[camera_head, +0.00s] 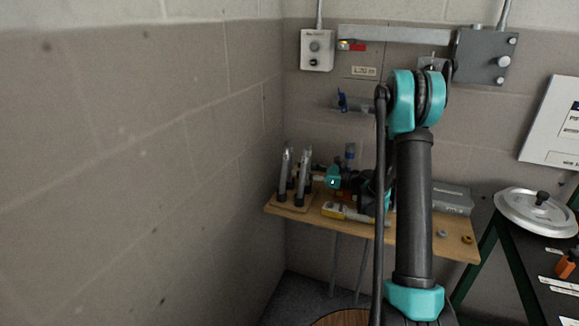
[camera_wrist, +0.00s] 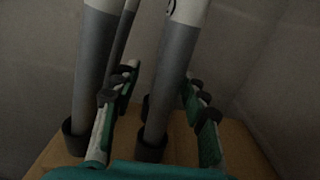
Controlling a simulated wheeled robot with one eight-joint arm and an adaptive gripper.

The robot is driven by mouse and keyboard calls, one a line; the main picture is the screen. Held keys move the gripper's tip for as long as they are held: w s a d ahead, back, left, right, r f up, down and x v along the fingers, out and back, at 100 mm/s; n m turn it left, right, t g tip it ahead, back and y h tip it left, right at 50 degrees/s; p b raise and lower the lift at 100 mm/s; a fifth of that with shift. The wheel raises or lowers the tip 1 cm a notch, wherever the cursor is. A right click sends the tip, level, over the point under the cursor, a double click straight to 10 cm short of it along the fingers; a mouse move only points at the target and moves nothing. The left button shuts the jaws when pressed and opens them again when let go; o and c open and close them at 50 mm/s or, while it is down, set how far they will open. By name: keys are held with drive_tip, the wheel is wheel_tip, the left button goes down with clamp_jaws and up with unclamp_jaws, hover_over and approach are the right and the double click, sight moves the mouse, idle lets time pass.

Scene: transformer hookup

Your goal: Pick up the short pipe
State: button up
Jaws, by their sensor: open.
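Grey pipes stand upright in black cup holders on a wooden base (camera_head: 290,204) at the shelf's left end. In the wrist view, one pipe (camera_wrist: 172,75) with a white upper part lies between the two fingers of my gripper (camera_wrist: 160,82), with space on both sides. Another pipe (camera_wrist: 95,70) stands left of the left finger, and a thinner one (camera_wrist: 121,50) is partly hidden behind. In the head view, two pipes (camera_head: 285,170) (camera_head: 304,174) show clearly, with my gripper (camera_head: 322,180) just right of them. I cannot tell which pipe is the short one.
The wooden shelf (camera_head: 454,243) also holds a yellow tool (camera_head: 345,213), a grey box (camera_head: 452,199) and small rings (camera_head: 467,239). A block wall (camera_head: 140,150) stands close on the left. A dark table with a round lid (camera_head: 537,211) is at right.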

drive_tip(key=shift+w+f+x, duration=0.1)
drive_tip(key=shift+w+x, duration=0.05)
drive_tip(key=shift+x, duration=1.2)
drive_tip(key=shift+w+f+x, duration=0.1)
drive_tip(key=shift+x, duration=1.25)
clamp_jaws()
